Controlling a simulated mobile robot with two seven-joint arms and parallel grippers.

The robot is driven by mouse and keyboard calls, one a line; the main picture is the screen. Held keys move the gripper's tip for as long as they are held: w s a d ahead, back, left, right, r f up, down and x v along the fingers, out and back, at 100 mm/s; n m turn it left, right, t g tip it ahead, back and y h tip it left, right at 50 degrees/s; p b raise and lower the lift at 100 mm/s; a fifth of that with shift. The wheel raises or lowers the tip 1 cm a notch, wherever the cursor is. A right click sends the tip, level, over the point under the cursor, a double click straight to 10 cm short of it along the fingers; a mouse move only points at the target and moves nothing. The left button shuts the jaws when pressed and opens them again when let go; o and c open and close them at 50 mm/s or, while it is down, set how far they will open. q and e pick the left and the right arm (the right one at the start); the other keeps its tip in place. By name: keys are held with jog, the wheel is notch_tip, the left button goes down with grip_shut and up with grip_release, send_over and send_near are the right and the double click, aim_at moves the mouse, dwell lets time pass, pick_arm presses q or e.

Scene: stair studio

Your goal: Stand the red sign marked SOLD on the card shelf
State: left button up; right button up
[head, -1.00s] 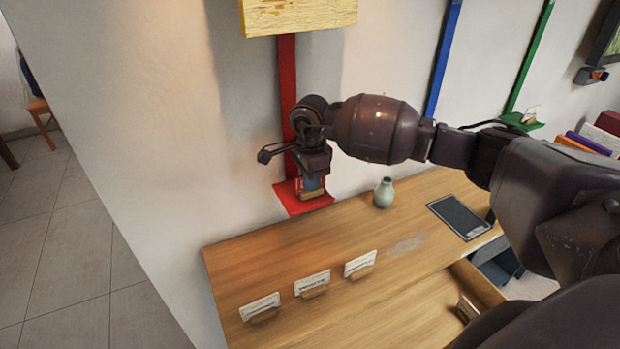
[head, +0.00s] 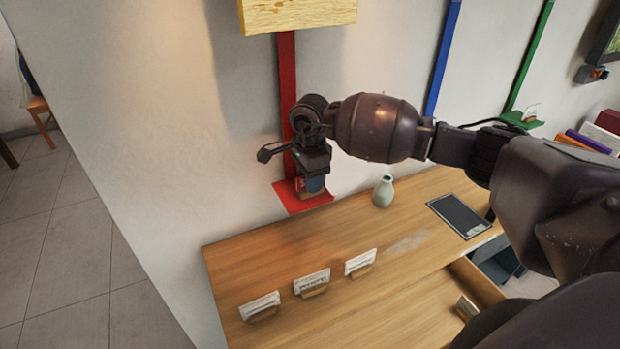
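The red sign (head: 299,184) shows only as a small red patch with a wooden foot beneath my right gripper (head: 313,184). The fingers hide most of the sign, and the word SOLD is not readable. My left gripper is not in view.
Three white cards in wooden holders, one of them the middle card (head: 312,281), stand on the wooden counter (head: 240,262). A pale green vase (head: 383,191) and a dark tablet (head: 459,216) are behind. A green ledge (head: 522,121) holds another card. An open drawer (head: 478,283) is at lower right.

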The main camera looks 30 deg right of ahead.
notch_tip(320, 180, up, 11)
jog(key=shift+f, duration=0.1)
dwell(0.6)
jog(key=shift+s+d, duration=0.1)
